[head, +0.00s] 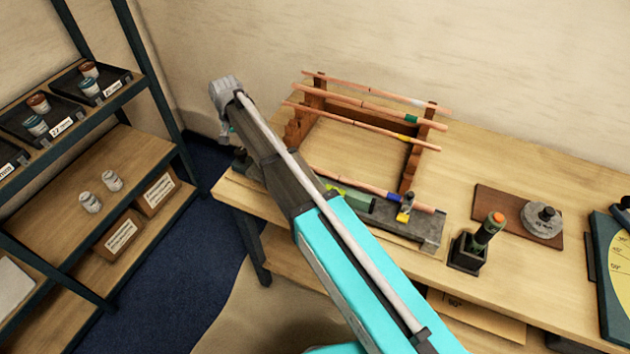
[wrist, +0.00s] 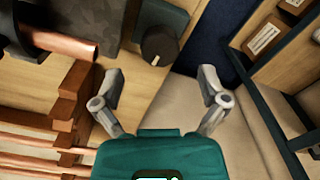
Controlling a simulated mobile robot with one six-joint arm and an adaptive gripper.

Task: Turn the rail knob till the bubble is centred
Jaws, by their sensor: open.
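The rail knob (wrist: 160,47) is a dark round knob with a pale mark, beside a dark block in the wrist view. My gripper (wrist: 160,76) is open and empty, with its two fingers apart on either side below the knob in that picture. No contact with the knob shows. In the head view the grey rail (head: 428,236) lies along the front of the bench, partly hidden behind my arm. A green level (head: 357,201) with a yellow-green vial sits on it. The bubble is too small to make out. My gripper is mostly hidden by my arm there.
Copper tubes (head: 385,105) rest on a wooden rack (head: 408,170) behind the rail. A copper tube end (wrist: 65,45) lies left of the knob. A torch-like tool in a dark holder (head: 466,254) stands right of the rail. A shelf unit (head: 158,85) stands at left.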

